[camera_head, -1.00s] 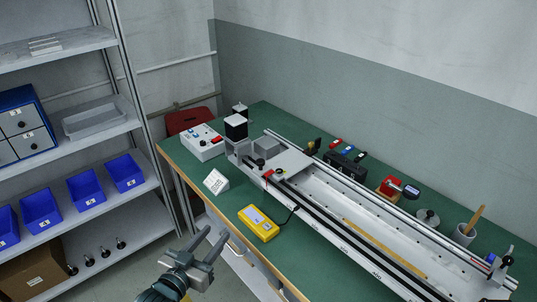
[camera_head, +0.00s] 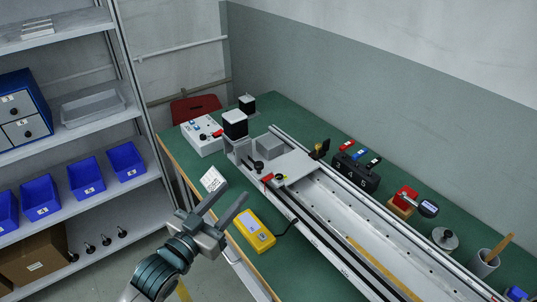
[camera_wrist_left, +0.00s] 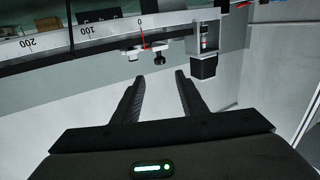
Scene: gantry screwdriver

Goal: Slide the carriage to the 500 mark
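The grey carriage (camera_head: 290,165) sits at the far left end of the long rail (camera_head: 345,250), beside the black motor block (camera_head: 235,124). In the left wrist view the carriage's black knob (camera_wrist_left: 159,58) and red pointer (camera_wrist_left: 144,45) are near the 0 mark of the scale (camera_wrist_left: 90,31); 100 and 200 also read there. The 500 mark is not legible in either view. My right gripper is not in view.
A yellow handheld device (camera_head: 255,231) and a white card (camera_head: 213,180) lie on the green bench (camera_head: 290,262) near the gripper. A white control box (camera_head: 203,137) stands behind. Shelves with blue bins (camera_head: 84,176) are at the left.

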